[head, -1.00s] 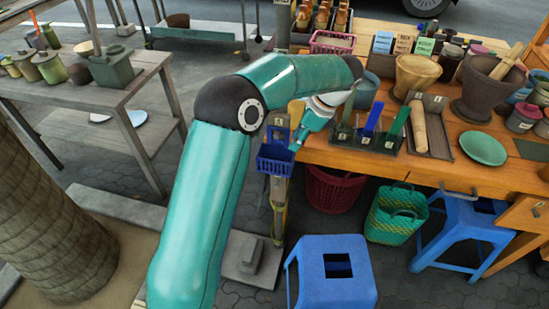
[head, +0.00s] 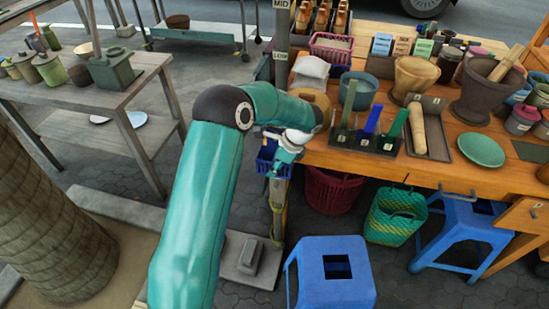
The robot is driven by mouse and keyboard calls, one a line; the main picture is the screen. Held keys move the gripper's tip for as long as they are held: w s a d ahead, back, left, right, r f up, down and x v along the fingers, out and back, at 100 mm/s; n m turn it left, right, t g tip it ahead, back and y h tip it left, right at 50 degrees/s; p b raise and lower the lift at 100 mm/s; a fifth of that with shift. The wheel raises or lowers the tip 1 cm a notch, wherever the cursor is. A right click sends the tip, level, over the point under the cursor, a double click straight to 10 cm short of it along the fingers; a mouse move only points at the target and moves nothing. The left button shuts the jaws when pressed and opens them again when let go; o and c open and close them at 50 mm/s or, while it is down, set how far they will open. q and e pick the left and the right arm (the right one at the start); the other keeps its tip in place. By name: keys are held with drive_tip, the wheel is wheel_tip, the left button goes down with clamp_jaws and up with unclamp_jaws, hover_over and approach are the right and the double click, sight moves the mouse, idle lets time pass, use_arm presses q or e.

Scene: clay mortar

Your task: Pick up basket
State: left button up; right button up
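A small blue basket (head: 264,158) hangs at the left end of the wooden table, against a post. My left arm comes in from the left, and its gripper (head: 281,160) points down at the basket's right side, covering part of it. The fingers are small and partly hidden, so I cannot tell whether they are open or touch the basket. Other baskets show: a pink one (head: 331,50) on the table, a dark red one (head: 333,191) under it and a green woven one (head: 396,217) on the ground. My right gripper is not in view.
The wooden table (head: 450,172) holds a tool rack (head: 366,140), a blue-grey pot (head: 358,92), mortars and jars. Blue stools (head: 330,290) stand in front. A post (head: 281,30) rises at the table's left end. A grey shelf (head: 120,95) stands left, with paved floor between.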

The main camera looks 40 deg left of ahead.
use_arm(q)
drive_tip(key=shift+x, duration=0.85)
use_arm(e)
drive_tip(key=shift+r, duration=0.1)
use_arm(q)
drive_tip(key=shift+c, duration=0.4)
clamp_jaws()
drive_tip(key=shift+d+r, duration=0.1)
